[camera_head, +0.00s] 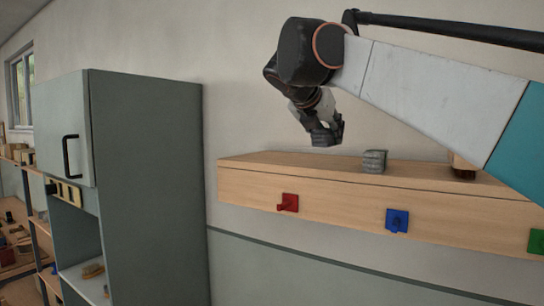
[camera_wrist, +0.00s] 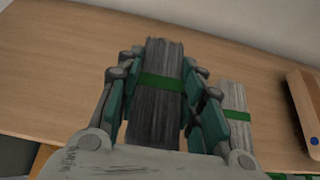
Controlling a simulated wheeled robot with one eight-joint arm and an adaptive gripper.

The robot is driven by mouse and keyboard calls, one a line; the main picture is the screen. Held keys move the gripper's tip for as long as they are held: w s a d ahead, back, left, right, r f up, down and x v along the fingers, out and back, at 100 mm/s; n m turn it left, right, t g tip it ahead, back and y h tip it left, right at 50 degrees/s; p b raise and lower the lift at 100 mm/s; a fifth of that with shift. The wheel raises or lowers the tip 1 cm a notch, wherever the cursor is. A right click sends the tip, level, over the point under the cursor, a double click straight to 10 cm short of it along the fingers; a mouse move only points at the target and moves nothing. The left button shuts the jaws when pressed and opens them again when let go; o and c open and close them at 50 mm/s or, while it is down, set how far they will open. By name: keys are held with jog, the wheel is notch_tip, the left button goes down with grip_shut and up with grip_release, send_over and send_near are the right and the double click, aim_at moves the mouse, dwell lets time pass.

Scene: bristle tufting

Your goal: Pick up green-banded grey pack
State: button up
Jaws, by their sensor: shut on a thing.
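My gripper (camera_wrist: 164,62) is shut on a green-banded grey pack (camera_wrist: 156,100), with a finger on each side of it. The pack looks like a bundle of grey bristles with a green band around its middle. In the head view my gripper (camera_head: 322,128) is above the wooden shelf (camera_head: 330,185), and the held pack is hard to tell from the dark fingers. A second green-banded grey pack (camera_wrist: 236,112) stands on the shelf just right of my gripper. It also shows in the head view (camera_head: 375,161).
Red (camera_head: 288,203), blue (camera_head: 397,220) and green (camera_head: 537,240) hooks line the shelf front. A grey-green cabinet (camera_head: 150,180) stands at left. The shelf's left part is clear.

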notch_tip(320, 180, up, 15)
jog(key=p, duration=0.3)
jog(key=shift+p, duration=0.3)
